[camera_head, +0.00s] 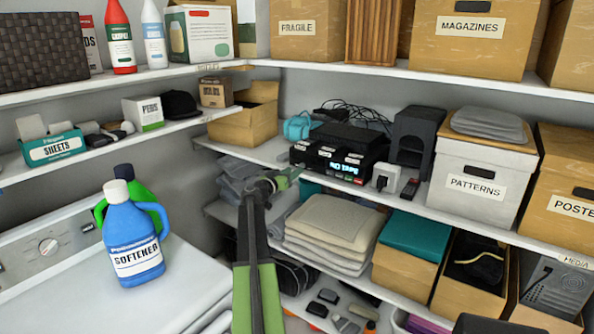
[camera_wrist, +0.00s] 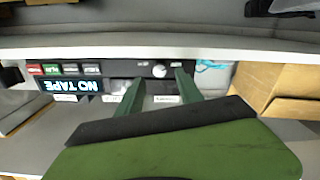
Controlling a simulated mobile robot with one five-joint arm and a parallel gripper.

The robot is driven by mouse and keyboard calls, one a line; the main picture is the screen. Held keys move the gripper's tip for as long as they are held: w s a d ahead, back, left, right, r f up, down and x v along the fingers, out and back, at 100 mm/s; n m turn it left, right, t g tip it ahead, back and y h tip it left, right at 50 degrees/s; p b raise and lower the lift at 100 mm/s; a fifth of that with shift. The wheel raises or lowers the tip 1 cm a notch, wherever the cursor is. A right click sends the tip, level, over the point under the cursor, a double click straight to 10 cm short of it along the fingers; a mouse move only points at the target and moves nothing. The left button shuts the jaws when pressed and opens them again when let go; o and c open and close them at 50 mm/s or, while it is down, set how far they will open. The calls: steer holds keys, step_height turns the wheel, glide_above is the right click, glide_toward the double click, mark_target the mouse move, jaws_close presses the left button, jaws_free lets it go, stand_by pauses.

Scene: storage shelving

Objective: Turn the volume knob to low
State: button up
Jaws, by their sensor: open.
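A black tape deck (camera_head: 337,152) with a lit "NO TAPE" display stands on the middle shelf. In the wrist view its front panel appears upside down, with the display (camera_wrist: 72,86) at the left. A small round light-coloured knob (camera_wrist: 159,71), taken to be the volume knob, sits on the panel right of the display. My gripper (camera_wrist: 160,77) is open, with one finger on each side of the knob in that picture; contact cannot be told. In the head view my gripper (camera_head: 281,178) is at the deck's left front, and the knob cannot be made out there.
A white plug adapter (camera_head: 386,176) and a "PATTERNS" box (camera_head: 478,183) stand right of the deck. Folded blankets (camera_head: 330,228) lie on the shelf below. A blue softener bottle (camera_head: 132,245) stands on the white washer (camera_head: 60,290) at left.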

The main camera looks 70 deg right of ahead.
steer(key=v, duration=1.3)
steer(key=shift+a, duration=0.3)
